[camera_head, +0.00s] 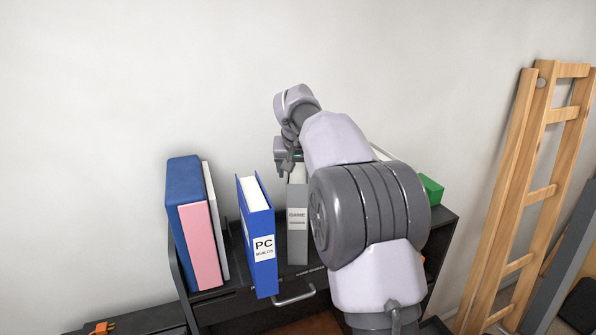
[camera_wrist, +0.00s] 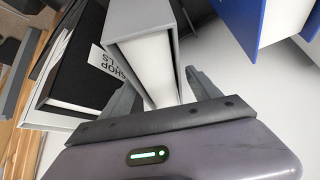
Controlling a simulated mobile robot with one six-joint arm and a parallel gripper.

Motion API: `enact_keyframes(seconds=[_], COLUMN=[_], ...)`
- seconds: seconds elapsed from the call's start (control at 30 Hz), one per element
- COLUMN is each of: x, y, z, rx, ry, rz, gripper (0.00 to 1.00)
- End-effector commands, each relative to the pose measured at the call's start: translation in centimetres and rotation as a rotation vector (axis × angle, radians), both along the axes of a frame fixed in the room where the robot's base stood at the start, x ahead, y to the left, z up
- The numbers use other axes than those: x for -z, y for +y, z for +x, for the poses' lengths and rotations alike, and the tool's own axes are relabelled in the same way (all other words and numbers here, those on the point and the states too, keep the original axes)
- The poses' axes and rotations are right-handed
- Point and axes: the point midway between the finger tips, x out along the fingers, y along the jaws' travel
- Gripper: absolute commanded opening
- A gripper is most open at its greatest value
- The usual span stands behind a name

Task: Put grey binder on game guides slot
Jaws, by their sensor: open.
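The grey binder (camera_head: 298,238) stands upright on the dark shelf, just right of the blue PC binder, with a white label on its spine. In the wrist view the grey binder (camera_wrist: 158,17) lies between the two fingers of my gripper (camera_wrist: 162,95), which is open around its edge and not closed on it. In the head view my gripper (camera_head: 287,160) is above the binder's top, partly hidden by my wrist. Small lettering that seems to read game guides (camera_head: 311,271) is on the shelf front just below the grey binder.
The blue PC binder (camera_head: 262,275) stands left of the grey one. Further left are a dark blue binder (camera_head: 183,168) and a pink one (camera_head: 200,245). A black binder (camera_wrist: 80,70) is beside the grey one. A green item (camera_head: 431,188) is right; a wooden ladder (camera_head: 540,193) leans on the wall.

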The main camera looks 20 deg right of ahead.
Motion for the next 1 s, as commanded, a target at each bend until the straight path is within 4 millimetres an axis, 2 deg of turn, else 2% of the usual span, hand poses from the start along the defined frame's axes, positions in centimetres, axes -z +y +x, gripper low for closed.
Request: enact_keyframes(seconds=[0.3, 0.4, 0.5, 0.67, 0.73, 0.77, 0.87, 0.93, 0.97, 1.0], x=[-7.0, -8.8, -9.8, -10.2, -10.5, -10.7, -10.8, -9.6, -8.6, -7.0], y=[1.7, 2.1, 2.4, 2.5, 3.2, 3.8, 7.2, 10.2, 11.3, 12.8], z=[-4.0, -5.1, -5.7, -6.0, -7.0, -8.0, -14.2, -20.3, -23.1, -26.8], rx=[-0.001, -0.001, 0.0, -0.001, -0.009, -0.016, -0.057, -0.087, -0.097, -0.107], ry=[-0.005, -0.003, -0.002, -0.001, -0.002, -0.001, -0.002, -0.001, 0.0, 0.001], rz=[0.0, -0.002, 0.001, 0.0, 0.01, 0.019, 0.08, 0.14, 0.167, 0.203], gripper=[0.72, 0.72, 0.72, 0.72, 0.72, 0.72, 0.72, 0.72, 0.72, 0.72])
